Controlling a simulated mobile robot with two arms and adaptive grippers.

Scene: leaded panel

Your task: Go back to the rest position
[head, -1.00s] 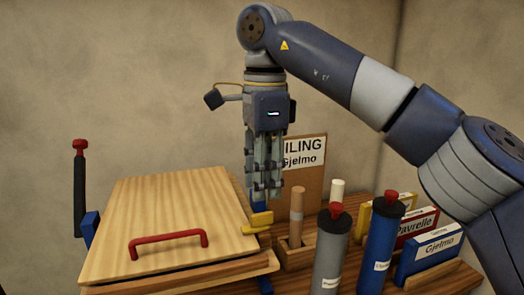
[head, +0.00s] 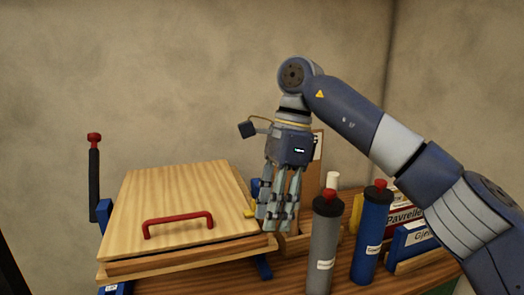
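My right gripper (head: 280,222) hangs fingers-down in the head view, in front of the right edge of a wooden board (head: 180,200). Its fingers are straight and spread, with nothing visible between them, so it looks open and empty. The arm reaches in from the right. The fingers hide part of a yellow piece (head: 250,212) at the board's edge and most of the wooden holder behind. I cannot tell whether the fingertips touch anything. My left gripper is out of view.
The board has a red handle (head: 178,221). A dark red-topped lever (head: 94,175) stands at its left. A grey bottle (head: 325,240), a blue bottle (head: 371,235) and boxes (head: 412,242) stand right of the gripper, below my arm. The air above the board is clear.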

